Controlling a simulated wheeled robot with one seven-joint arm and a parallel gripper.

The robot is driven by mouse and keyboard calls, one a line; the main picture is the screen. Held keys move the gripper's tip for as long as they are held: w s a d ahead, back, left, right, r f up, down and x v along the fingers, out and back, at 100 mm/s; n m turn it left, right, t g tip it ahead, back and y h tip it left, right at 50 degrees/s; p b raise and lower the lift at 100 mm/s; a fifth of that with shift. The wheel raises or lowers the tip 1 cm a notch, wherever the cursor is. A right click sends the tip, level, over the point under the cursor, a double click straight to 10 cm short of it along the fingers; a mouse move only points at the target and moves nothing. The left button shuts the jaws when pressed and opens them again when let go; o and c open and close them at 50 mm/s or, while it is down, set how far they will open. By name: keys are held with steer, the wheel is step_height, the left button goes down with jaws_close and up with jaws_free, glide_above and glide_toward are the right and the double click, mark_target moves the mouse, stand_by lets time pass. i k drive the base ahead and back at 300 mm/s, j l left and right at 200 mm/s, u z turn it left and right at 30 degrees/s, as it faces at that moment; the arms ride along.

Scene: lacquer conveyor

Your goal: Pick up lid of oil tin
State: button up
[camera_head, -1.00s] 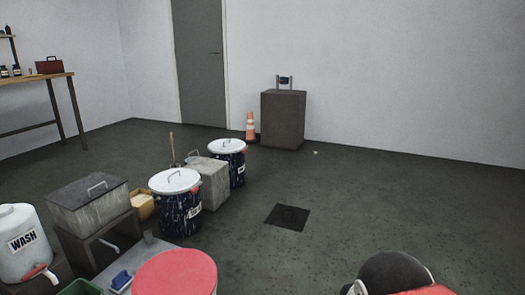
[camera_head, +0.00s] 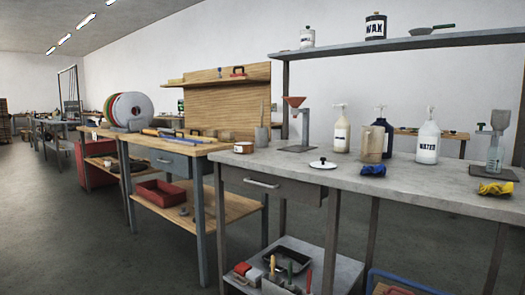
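A flat white lid with a dark knob (camera_head: 322,164) lies near the front edge of a grey-topped workbench (camera_head: 425,184), apart from other things. A small, low white tin with a brownish mark (camera_head: 243,148) stands to its left on the same bench. Its label is too small to read, so I cannot tell whether it is the oil tin. My gripper is not in view.
Behind the lid stand a funnel stand (camera_head: 296,120), pump bottles (camera_head: 341,130) and a beige jug (camera_head: 373,143). A blue cloth (camera_head: 373,170) lies right of the lid. A shelf above holds a wax tin (camera_head: 375,26). Grey floor (camera_head: 75,220) is open at left.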

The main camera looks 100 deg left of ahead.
mark_target(323, 165)
steer(key=u, duration=3.55)
